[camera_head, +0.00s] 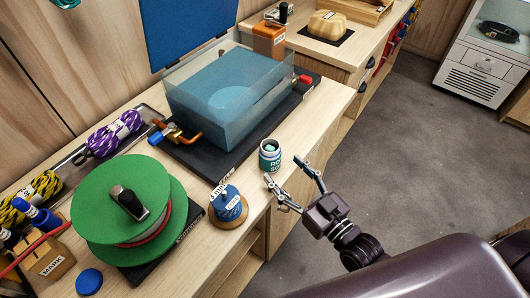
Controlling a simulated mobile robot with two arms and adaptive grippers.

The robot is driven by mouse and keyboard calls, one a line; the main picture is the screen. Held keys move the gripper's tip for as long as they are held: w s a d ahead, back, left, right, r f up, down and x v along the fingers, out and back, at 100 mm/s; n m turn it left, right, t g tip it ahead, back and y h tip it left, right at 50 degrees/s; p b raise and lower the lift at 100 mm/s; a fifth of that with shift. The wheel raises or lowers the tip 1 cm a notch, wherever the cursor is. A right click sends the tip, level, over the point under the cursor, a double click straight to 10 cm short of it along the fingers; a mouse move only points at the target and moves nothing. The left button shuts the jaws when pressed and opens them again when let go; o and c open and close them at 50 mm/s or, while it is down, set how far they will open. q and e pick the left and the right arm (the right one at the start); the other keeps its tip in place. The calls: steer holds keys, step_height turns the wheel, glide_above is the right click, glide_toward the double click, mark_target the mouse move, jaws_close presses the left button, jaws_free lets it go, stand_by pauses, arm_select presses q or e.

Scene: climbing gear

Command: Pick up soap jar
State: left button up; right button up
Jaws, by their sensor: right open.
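The soap jar (270,156) is a small jar with a dark and pale label and a teal top. It stands upright near the front edge of the wooden bench, just in front of the blue-tinted clear tank. My right gripper (287,184) is open and comes in from the lower right. Its two fingers point toward the jar, with the tips just to the right of and below it in the picture. I cannot tell whether a fingertip touches the jar. My left gripper is not in view.
The clear tank (228,100) stands on a black base behind the jar. A blue spool (228,206) with tags stands to the left of the jar. A large green reel (95,215) and rope coils (115,132) are further left. The bench edge drops to open grey floor (400,150).

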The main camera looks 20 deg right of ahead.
mark_target(277, 163)
steer(key=shift+p+x, duration=0.35)
steer(key=shift+x, duration=0.85)
steer(key=p+x, duration=0.1)
steer(key=x, duration=0.3)
steer(key=shift+a+r, duration=0.1)
steer(key=shift+a, duration=0.05)
steer(key=shift+w, duration=0.15)
steer(key=c, duration=0.7)
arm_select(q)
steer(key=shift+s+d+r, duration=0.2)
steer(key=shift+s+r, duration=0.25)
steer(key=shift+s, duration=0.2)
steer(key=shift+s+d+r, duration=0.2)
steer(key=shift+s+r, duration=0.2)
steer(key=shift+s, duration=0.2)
arm_select(e)
steer(key=c, duration=0.7)
